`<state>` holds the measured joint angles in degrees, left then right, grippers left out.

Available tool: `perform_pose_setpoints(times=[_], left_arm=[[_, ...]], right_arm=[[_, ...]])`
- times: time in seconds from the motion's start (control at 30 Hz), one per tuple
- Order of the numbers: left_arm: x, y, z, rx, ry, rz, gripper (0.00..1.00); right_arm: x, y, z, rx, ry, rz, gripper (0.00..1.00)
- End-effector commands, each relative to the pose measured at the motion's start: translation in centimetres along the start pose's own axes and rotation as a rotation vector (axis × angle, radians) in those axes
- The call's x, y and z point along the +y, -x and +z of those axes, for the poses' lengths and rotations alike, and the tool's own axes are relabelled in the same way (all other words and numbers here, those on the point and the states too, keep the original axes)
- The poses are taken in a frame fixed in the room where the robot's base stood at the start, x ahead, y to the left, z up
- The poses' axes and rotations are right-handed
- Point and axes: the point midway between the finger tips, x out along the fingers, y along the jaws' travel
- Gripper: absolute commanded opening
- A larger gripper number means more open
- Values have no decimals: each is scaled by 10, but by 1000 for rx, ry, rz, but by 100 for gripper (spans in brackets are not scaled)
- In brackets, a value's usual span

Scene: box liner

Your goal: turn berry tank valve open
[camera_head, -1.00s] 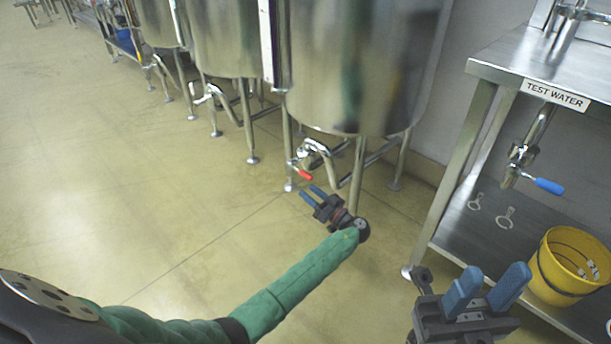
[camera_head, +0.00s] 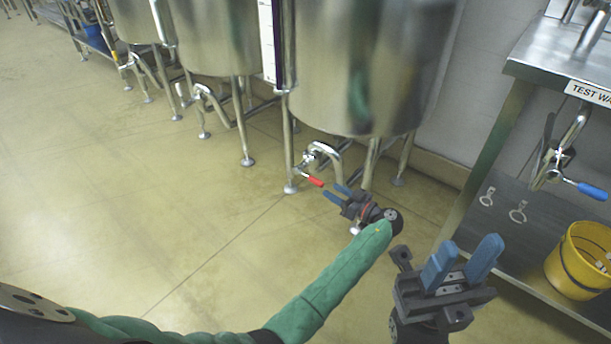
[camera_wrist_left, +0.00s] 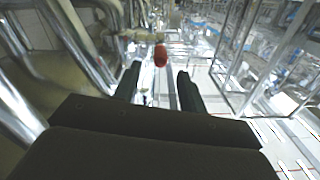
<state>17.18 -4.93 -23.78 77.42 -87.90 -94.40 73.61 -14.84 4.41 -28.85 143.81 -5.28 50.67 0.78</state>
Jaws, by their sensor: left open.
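The red valve handle (camera_head: 316,182) sits on the outlet pipe (camera_head: 330,153) under the nearest steel tank (camera_head: 345,70). My left gripper (camera_head: 337,192) is open and empty just right of the handle's free end, with its fingers pointing toward it. In the left wrist view the red handle (camera_wrist_left: 160,55) appears beyond the tips of my two dark fingers (camera_wrist_left: 159,80), lined up with the gap between them. I see no contact. My right gripper (camera_head: 462,258) is at the lower right, its blue fingers apart and nothing between them.
A steel table (camera_head: 545,52) with a test water sign stands at the right. A blue-handled valve (camera_head: 592,190) hangs under it, and a yellow bucket (camera_head: 580,258) is on its lower shelf. Tank legs (camera_head: 290,150) stand close to the red handle. The floor at left is clear.

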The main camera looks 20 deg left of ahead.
Motion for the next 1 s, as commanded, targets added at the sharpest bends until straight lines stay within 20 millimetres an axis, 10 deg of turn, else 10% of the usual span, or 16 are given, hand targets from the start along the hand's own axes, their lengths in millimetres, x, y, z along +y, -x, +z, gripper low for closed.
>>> perform_pose_setpoints(times=[1.0], left_arm=[[0, -78, 0, -1, 0, 0, 41]], right_arm=[[-3, 18, 3, -23, 10, -21, 36]])
